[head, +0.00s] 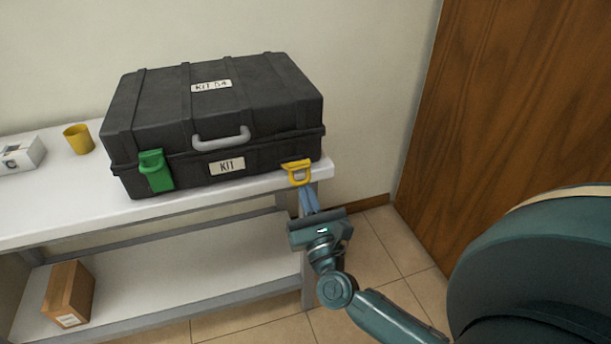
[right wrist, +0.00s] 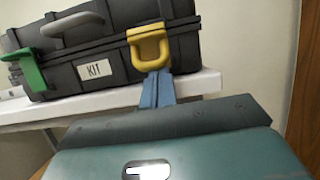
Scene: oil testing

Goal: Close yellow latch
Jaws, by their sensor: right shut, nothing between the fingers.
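The yellow latch (head: 298,173) is on the front right of a black case (head: 247,92) with a closed lid. It hangs out from the case front at a tilt, with its loop toward me. The latch also shows in the right wrist view (right wrist: 149,48). My right gripper (head: 308,200) is shut and empty, with blue fingers just below the latch. In the right wrist view the fingertips (right wrist: 156,86) are right under the latch's loop; I cannot tell whether they touch it. My left gripper is not in view.
A green latch (head: 155,171) sits on the case's front left, and a grey handle (head: 221,137) is between the latches. The case stands on a white table (head: 60,207) with a yellow cup (head: 78,139). A brown box (head: 69,294) is on the lower shelf. A wooden door (head: 525,110) is at right.

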